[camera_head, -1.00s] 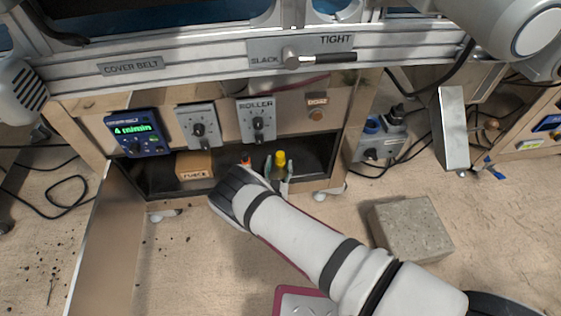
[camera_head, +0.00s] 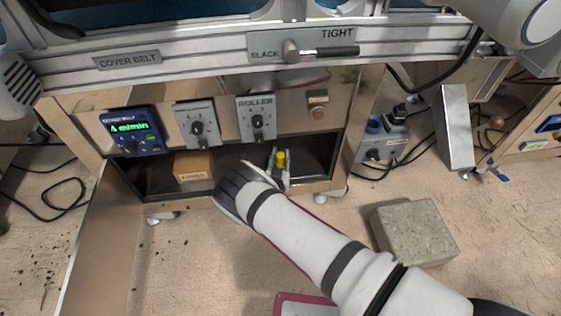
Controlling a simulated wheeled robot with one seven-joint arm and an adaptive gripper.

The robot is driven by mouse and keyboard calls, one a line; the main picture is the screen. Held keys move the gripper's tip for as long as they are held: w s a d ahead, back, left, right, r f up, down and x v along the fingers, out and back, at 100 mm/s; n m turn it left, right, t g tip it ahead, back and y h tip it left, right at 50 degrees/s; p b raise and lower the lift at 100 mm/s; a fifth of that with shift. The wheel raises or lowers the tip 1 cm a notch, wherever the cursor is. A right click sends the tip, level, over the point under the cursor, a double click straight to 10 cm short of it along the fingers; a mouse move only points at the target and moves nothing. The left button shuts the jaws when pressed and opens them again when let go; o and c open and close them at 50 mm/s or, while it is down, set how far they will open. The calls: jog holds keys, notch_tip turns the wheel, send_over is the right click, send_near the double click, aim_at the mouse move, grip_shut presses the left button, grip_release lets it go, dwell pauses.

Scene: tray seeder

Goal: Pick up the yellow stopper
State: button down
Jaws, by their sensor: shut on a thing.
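The yellow stopper (camera_head: 281,158) is a small upright yellow piece inside the dark lower shelf (camera_head: 322,150) of the machine, at the right half of the opening. My gripper (camera_head: 278,166) reaches into the shelf. Its fingers are shut on the yellow stopper, one on each side. The lower part of the stopper is hidden between the fingers, so I cannot tell whether it touches the shelf floor.
A small cardboard box (camera_head: 192,168) sits on the same shelf to the left. Control panels (camera_head: 255,120) hang just above the opening. An open metal door (camera_head: 82,245) stands at the left. A stone block (camera_head: 411,232) lies on the floor at the right.

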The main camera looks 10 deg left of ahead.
aim_at(280, 154)
jog(key=shift+r+p, duration=0.6)
jog(key=shift+r, duration=0.2)
notch_tip(280, 154, up, 2)
jog(key=shift+r+p, duration=0.1)
jog(key=shift+p, duration=0.55)
jog(key=s+a+r+p, duration=0.1)
jog(key=s+a+p, duration=0.3)
jog(key=s, duration=1)
jog(key=shift+s+a+p, duration=0.3)
jog(key=shift+s+a, duration=0.05)
jog(key=shift+a, duration=0.85)
jog(key=shift+r, duration=0.15)
